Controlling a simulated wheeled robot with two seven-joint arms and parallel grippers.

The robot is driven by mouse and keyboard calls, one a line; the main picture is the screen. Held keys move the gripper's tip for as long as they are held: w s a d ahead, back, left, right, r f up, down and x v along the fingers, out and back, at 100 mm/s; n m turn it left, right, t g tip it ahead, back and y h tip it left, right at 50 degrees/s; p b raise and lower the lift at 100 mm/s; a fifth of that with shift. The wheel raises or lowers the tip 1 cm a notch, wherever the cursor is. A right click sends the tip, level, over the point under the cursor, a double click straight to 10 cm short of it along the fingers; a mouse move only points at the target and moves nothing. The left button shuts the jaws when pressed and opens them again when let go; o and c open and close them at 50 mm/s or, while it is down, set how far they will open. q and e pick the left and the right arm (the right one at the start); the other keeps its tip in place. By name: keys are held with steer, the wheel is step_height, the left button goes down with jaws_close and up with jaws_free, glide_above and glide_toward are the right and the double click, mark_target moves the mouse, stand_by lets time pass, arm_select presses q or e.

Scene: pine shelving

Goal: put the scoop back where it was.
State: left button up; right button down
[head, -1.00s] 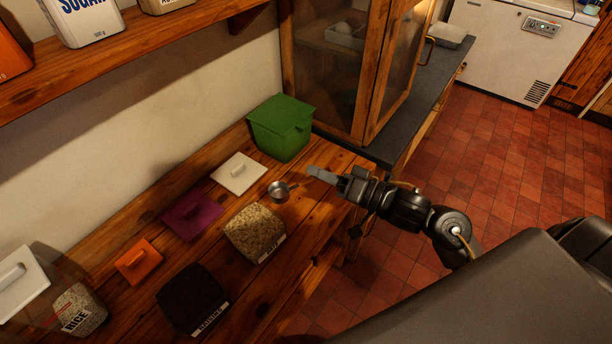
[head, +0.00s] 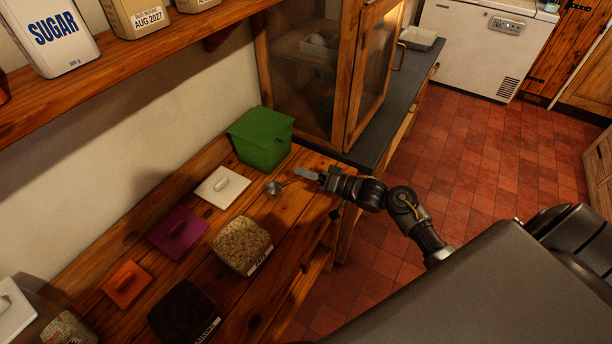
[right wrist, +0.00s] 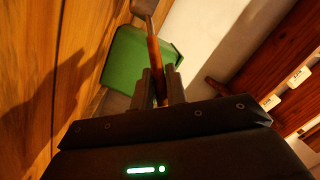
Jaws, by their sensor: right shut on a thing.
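The scoop (head: 273,188) has a small round metal bowl and shows over the bench between the white lid and my right gripper. My right gripper (head: 305,174) is shut on the scoop's handle. In the right wrist view the brown handle (right wrist: 154,60) runs between the two fingers (right wrist: 160,85), with part of the bowl (right wrist: 144,7) at the top edge. I cannot tell whether the bowl touches the bench. My left gripper is not in view.
The wooden bench (head: 290,205) holds a green bin (head: 262,140), a white lid (head: 221,186), a purple lid (head: 177,232), an orange lid (head: 125,284), a tub of pale flakes (head: 242,246) and a dark tub (head: 184,312). A glazed cabinet (head: 310,85) stands behind. A shelf (head: 120,75) hangs above.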

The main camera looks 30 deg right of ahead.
steer(key=shift+f, duration=0.8)
steer(key=shift+f, duration=0.2)
steer(key=c, duration=1.4)
jaws_free()
steer(key=shift+r, duration=0.15)
steer(key=b+v, duration=0.2)
steer(key=v, duration=1)
